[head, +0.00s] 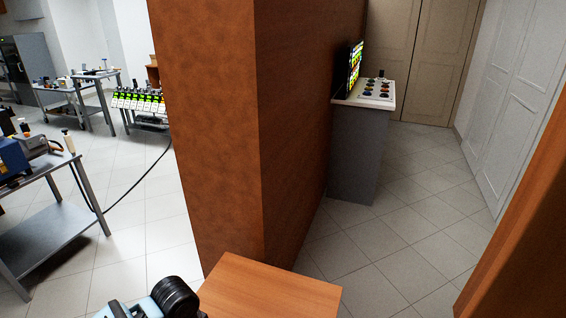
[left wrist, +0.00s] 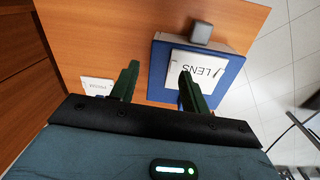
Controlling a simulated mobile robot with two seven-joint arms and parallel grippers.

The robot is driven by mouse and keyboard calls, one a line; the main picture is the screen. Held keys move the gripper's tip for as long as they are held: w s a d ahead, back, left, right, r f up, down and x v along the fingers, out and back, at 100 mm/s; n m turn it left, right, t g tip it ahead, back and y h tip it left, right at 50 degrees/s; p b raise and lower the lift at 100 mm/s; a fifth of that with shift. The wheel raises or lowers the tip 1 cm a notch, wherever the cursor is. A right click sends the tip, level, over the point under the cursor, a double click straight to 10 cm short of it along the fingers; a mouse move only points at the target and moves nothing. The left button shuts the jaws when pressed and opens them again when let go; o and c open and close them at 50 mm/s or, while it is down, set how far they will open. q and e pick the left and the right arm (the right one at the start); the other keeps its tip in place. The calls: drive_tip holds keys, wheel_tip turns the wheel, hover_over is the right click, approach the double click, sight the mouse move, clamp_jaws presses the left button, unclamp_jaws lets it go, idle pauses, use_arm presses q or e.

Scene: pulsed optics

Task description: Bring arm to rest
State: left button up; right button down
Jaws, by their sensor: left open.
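In the left wrist view my left gripper (left wrist: 157,85) is open, its two dark green fingers apart with nothing held between them. It is over a wooden tabletop (left wrist: 110,25), which also shows at the bottom of the head view (head: 270,290). I cannot tell how high the fingers are above the top. My right gripper is in neither view.
A small grey block (left wrist: 201,32) is at the box's edge; a white label (left wrist: 97,86) lies left of the fingers. A tall brown partition (head: 220,130) rises behind the tabletop. A control console (head: 362,95) and a steel cart (head: 50,225) stand beyond. Tiled floor (head: 400,225) is clear at right.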

use_arm(q)
drive_tip(key=s+d+f+h, duration=0.1)
drive_tip(key=s+d+f, duration=0.2)
drive_tip(key=s, duration=0.7)
drive_tip(key=s+d+f+h, duration=0.1)
drive_tip(key=s+d+f, duration=0.15)
drive_tip(key=s, duration=0.85)
drive_tip(key=s+a+r+n+y, duration=0.15)
drive_tip(key=s+a, duration=0.25)
drive_tip(key=s, duration=0.5)
drive_tip(key=s+a+r+n+y, duration=0.1)
drive_tip(key=s+a+r, duration=0.3)
drive_tip(key=s, duration=0.5)
drive_tip(key=w+d+f+t+h+p, duration=0.1)
drive_tip(key=w+d+f+t+p, duration=0.1)
drive_tip(key=w+t+p, duration=0.4)
drive_tip(key=w+t, duration=0.3)
drive_tip(key=w, duration=0.2)
drive_tip(key=shift+f+h, duration=0.25)
drive_tip(key=shift+h, duration=0.1)
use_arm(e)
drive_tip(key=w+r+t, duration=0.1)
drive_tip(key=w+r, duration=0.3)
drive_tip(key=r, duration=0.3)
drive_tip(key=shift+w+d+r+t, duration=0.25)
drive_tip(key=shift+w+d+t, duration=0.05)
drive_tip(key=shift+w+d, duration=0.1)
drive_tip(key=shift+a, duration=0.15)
